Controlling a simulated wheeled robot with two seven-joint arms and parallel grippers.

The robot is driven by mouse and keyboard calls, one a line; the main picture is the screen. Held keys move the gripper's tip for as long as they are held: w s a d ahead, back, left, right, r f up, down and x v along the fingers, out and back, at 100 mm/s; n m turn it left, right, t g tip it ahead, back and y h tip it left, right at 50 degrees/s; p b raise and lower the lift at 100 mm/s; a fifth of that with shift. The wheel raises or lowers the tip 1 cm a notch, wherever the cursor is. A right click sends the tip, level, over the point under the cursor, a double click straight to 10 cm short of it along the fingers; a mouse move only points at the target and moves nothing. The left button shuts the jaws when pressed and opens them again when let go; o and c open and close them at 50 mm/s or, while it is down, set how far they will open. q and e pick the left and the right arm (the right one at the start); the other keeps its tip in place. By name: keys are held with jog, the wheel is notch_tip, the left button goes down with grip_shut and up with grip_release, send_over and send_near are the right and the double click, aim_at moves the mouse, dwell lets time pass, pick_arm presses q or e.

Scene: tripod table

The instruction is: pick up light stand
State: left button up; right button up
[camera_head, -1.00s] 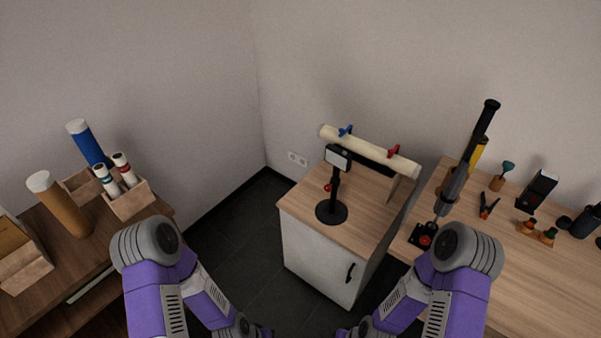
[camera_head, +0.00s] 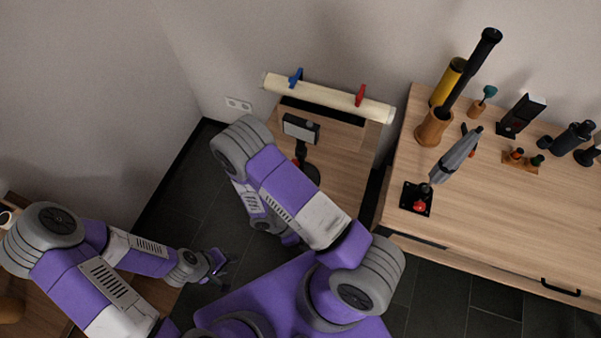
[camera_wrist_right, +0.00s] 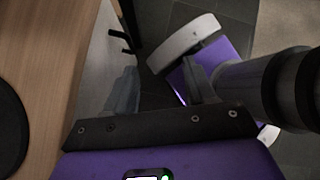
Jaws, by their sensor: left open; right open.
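The light stand (camera_head: 301,129) has a small rectangular panel on a black post. It stands upright on the wooden top of a small cabinet, and my right arm partly covers its round base (camera_head: 311,173). In the right wrist view a dark round base (camera_wrist_right: 9,125) shows at the left edge, on the wooden top. My right gripper (camera_wrist_right: 160,88) is open and empty, beside the cabinet's front edge and apart from the base. In the head view my right arm hides it. My left gripper (camera_head: 220,266) is open and empty over the floor, left of the cabinet.
A cream roll (camera_head: 330,97) with blue and red clamps lies along the cabinet's back. A black handle (camera_wrist_right: 124,40) sticks out of the cabinet front. A wooden bench (camera_head: 500,210) at right holds several tools. Dark floor lies open left of the cabinet.

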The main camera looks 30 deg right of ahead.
jog(key=w+d+r+n+t+h, duration=0.4)
jog(key=w+n+h, duration=0.15)
jog(key=w, duration=0.25)
jog(key=n+t+h+b, duration=0.2)
jog(key=n+t+h, duration=0.25)
jog(key=t, duration=0.45)
send_near(301, 162)
jog(key=w+d+f, duration=0.3)
jog(key=shift+m+g+h, duration=0.3)
jog(key=shift+g+h, duration=0.1)
jog(key=b+x, duration=0.1)
jog(key=x, duration=0.6)
jog(key=shift+s+r, duration=0.1)
jog(key=shift+r, duration=0.05)
grip_shut()
